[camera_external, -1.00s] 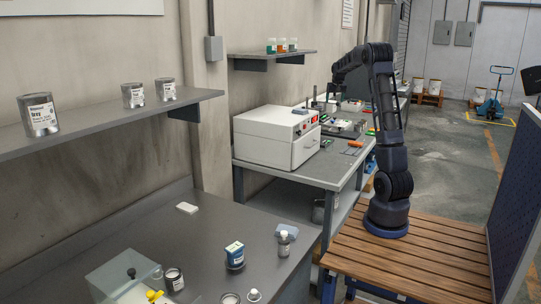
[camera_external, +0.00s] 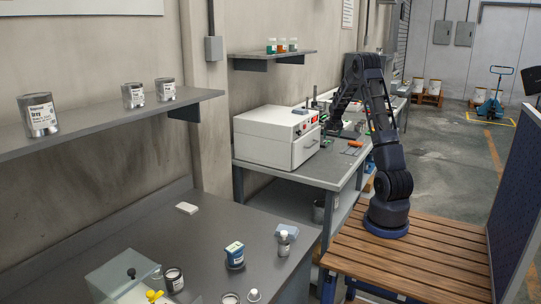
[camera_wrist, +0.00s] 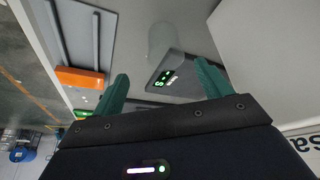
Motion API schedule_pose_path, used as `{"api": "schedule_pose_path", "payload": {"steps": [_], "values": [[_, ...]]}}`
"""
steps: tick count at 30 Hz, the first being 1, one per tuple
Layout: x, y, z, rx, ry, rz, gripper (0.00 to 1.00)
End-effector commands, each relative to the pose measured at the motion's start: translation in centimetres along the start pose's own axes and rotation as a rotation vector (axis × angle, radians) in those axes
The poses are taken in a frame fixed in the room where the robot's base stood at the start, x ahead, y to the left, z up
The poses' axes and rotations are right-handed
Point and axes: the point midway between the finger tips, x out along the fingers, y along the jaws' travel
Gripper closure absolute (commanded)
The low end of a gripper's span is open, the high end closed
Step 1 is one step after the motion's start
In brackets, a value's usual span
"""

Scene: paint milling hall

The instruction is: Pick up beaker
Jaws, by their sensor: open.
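A pale, see-through cylinder, which looks like the beaker (camera_wrist: 162,40), stands in the upper middle of the wrist view. It is beside or on a small dark device with a lit green display (camera_wrist: 165,78); I cannot tell which. My gripper (camera_wrist: 160,82) has green fingers spread wide apart with nothing between them. The cylinder lies beyond the fingertips, roughly in line with the gap, and is not touched. In the external view my gripper (camera_external: 333,122) hangs low over the far bench, just right of the white box. I cannot make out the beaker there.
A large white box-shaped machine (camera_external: 277,138) stands close to the left of my gripper; a pale panel fills the right of the wrist view (camera_wrist: 268,50). An orange piece (camera_wrist: 80,77) lies left of the fingers. A wall shelf (camera_external: 272,55) hangs above the bench.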

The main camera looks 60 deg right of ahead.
Motion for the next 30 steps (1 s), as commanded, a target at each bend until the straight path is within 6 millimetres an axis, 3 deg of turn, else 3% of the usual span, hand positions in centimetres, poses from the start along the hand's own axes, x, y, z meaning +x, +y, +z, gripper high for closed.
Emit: {"api": "schedule_pose_path", "payload": {"steps": [6,14,24,30], "values": [[3.2,0.0,0.0,0.001,-0.002,0.001,0.23],[4.8,-0.2,0.0,0.0,-0.002,0.0,0.23],[8.8,-0.8,-0.1,0.0,-0.002,0.0,0.23],[9.3,-0.8,-0.1,0.0,-0.001,0.0,0.23]]}}
